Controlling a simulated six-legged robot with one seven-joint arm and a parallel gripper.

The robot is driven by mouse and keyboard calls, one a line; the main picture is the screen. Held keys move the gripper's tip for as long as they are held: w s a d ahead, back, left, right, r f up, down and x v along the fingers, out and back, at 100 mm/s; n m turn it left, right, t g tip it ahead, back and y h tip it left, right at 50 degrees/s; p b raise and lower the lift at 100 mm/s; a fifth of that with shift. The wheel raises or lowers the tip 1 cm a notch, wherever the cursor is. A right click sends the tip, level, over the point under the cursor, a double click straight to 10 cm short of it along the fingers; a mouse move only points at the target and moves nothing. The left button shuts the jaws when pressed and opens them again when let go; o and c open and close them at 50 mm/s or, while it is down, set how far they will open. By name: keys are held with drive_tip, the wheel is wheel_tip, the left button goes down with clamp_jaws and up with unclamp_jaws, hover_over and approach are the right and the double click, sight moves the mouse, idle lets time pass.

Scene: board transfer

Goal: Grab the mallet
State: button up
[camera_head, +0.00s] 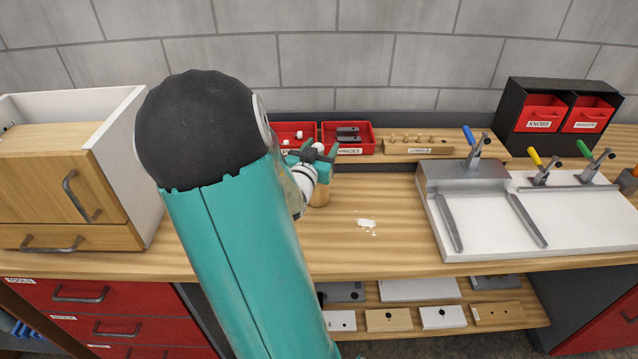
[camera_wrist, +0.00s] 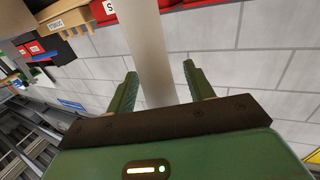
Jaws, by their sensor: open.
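My gripper (camera_head: 318,158) is over the back middle of the workbench, partly hidden by my own arm in the head view. In the wrist view its two fingers (camera_wrist: 159,67) are open and apart. A pale, smooth round bar (camera_wrist: 148,35) runs between them, with a gap on each side. It may be the mallet's handle, but I cannot tell for sure. In the head view a small light-wood piece (camera_head: 320,195) shows just below my gripper. It may be part of the mallet; the rest is hidden. No whole mallet is clearly visible.
Red bins (camera_head: 347,138) and a wooden peg rack (camera_head: 415,146) line the back. A white cabinet (camera_head: 140,150) with wooden fronts stands at left. A clamp fixture with a white board (camera_head: 560,225) is at right. The bench (camera_head: 350,255) is clear at front middle, except a white spill.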

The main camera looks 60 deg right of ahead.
drive_tip(key=shift+a, duration=0.1)
clamp_jaws()
drive_tip(key=shift+r, duration=0.1)
idle(0.4)
